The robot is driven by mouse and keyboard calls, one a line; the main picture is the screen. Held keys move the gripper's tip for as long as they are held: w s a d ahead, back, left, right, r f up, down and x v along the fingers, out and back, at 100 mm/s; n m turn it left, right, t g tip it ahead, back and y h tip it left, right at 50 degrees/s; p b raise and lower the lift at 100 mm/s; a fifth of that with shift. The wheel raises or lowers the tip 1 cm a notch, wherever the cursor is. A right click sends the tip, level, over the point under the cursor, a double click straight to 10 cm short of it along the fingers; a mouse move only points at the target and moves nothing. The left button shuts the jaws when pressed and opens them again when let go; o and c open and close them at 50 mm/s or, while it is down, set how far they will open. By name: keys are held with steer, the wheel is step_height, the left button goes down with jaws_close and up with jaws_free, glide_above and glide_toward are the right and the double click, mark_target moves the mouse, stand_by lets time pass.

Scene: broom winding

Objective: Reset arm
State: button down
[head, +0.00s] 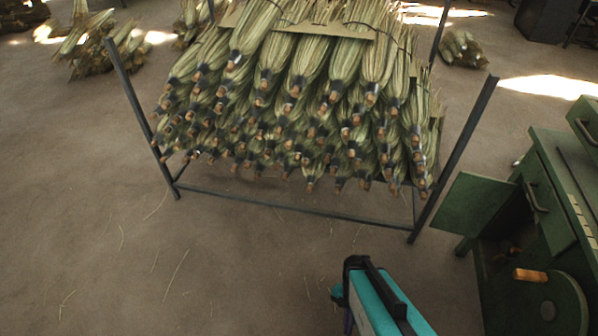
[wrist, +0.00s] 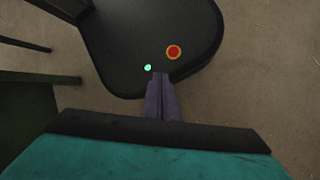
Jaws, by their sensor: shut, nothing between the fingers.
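My gripper (wrist: 161,80) shows in the wrist view as two purple fingers side by side, shut with nothing between them. It points down over the black top of my own base, which carries a red and yellow button and a green light. In the head view the teal and black end of my arm stands at the bottom, right of centre, in front of the rack and clear of it. The fingertips are mostly hidden there.
A dark metal rack (head: 295,212) holds a big stack of bound brooms (head: 305,85). A green cabinet (head: 550,185) with an open door (head: 470,203) stands at the right. More broom bundles (head: 463,48) lie behind. The floor at the lower left is clear except for loose straws.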

steer(key=n, duration=0.5)
steer(key=s+r+n, duration=0.1)
steer(key=n, duration=0.2)
steer(key=shift+d, duration=0.2)
steer(key=shift+d, duration=0.1)
stand_by(0.5)
